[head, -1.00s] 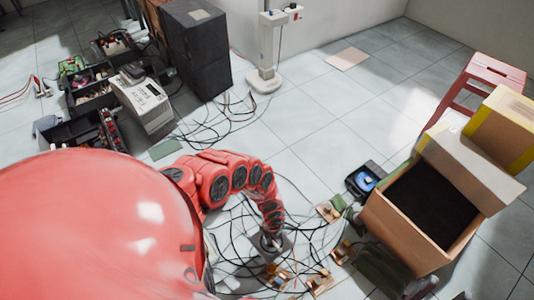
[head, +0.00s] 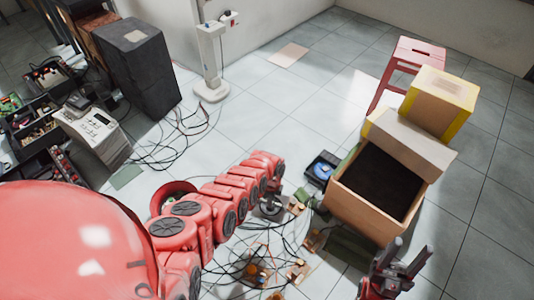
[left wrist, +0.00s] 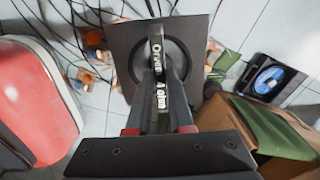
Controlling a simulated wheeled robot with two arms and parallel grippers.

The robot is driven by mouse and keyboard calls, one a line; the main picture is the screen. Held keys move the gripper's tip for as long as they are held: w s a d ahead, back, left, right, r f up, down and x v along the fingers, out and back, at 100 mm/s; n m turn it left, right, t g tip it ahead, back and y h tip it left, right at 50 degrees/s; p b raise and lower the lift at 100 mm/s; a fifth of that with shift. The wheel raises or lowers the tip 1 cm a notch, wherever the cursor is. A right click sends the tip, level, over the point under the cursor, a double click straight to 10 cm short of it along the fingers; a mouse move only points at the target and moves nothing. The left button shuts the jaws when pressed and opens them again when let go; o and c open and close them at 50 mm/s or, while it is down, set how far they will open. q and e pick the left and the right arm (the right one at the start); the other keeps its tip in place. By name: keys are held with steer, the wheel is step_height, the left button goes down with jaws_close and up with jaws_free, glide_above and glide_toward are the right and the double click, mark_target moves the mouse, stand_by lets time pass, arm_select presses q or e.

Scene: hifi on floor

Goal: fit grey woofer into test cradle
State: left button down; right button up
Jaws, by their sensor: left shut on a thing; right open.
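My left gripper (head: 270,200) reaches down over the middle of the cables. In the left wrist view it (left wrist: 158,118) is shut on a dark grey piece with a wide square plate (left wrist: 125,45) and white lettering reading "4 ohm", which looks like the grey woofer (head: 268,210). It is held above the floor; the gap below is hard to judge. Small wooden stands with orange parts (head: 255,272) lie on the floor around it. I cannot tell which is the test cradle. My right gripper (head: 398,258) is open and empty at the lower right.
An open wooden speaker box (head: 345,208) with a dark inside stands to the right, with cartons (head: 440,95) behind it. A black tray with a blue disc (head: 322,168) lies left of the box. Loose cables cover the floor. A bench instrument (head: 92,132) and dark cabinet (head: 148,65) stand left.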

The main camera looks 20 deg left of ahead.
arm_select(q)
steer(key=shift+w+d+r+n+p, duration=0.2)
steer(key=shift+w+r+n+p, duration=0.2)
steer(key=shift+r, duration=0.35)
steer(key=shift+w+d+r+n+p, duration=0.25)
steer(key=shift+w+r, duration=0.2)
steer(key=shift+r, duration=0.3)
steer(key=shift+w+r+n+p, duration=0.15)
steer(key=shift+r+n+p, duration=0.2)
steer(key=shift+r, duration=0.25)
steer(key=shift+w+r+n+p, duration=0.2)
steer(key=shift+r+p, duration=0.15)
steer(key=shift+r, duration=0.2)
steer(key=shift+r, duration=0.1)
steer(key=shift+d+r, duration=0.25)
steer(key=shift+r, duration=0.05)
